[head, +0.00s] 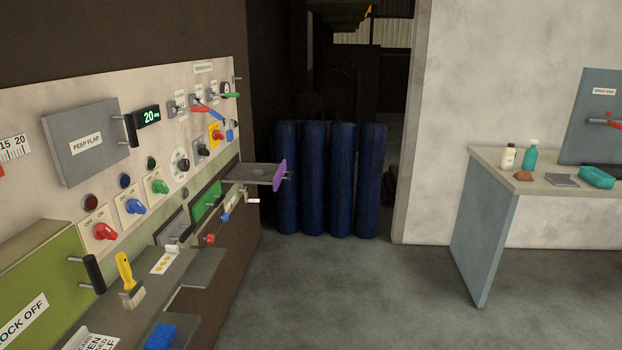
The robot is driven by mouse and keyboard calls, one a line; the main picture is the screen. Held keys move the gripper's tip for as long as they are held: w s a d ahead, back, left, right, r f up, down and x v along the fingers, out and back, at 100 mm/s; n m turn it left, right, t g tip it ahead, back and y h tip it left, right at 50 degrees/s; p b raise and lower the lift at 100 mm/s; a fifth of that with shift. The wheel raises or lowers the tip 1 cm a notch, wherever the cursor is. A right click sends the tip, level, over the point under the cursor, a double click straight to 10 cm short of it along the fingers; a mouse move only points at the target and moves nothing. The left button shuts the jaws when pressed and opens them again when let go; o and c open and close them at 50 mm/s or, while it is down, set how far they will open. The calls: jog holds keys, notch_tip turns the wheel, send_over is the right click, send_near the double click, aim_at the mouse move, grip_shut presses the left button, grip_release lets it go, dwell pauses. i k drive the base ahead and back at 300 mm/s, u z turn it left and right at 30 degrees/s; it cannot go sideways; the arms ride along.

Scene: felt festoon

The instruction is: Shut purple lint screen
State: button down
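The purple lint screen (280,176) is pulled out from the right end of the machine panel. Its grey tray (252,173) sticks out level, with the purple front plate and a small handle at its outer end. Its inner end meets the panel near a green flap (207,203). My gripper is not in view.
The control panel (60,120) carries knobs, levers and a peep flap (86,141). A shelf (195,275) juts out below, near a yellow brush (127,275) and a blue block (160,337). Blue cylinders (340,180) stand behind the screen. The floor (360,300) is clear.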

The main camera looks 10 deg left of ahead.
aim_at(244, 172)
jog(key=z, duration=0.95)
jog(key=i, duration=2.05)
jog(key=u, duration=4.2)
jog(key=i, duration=0.1)
jog(key=z, duration=2.45)
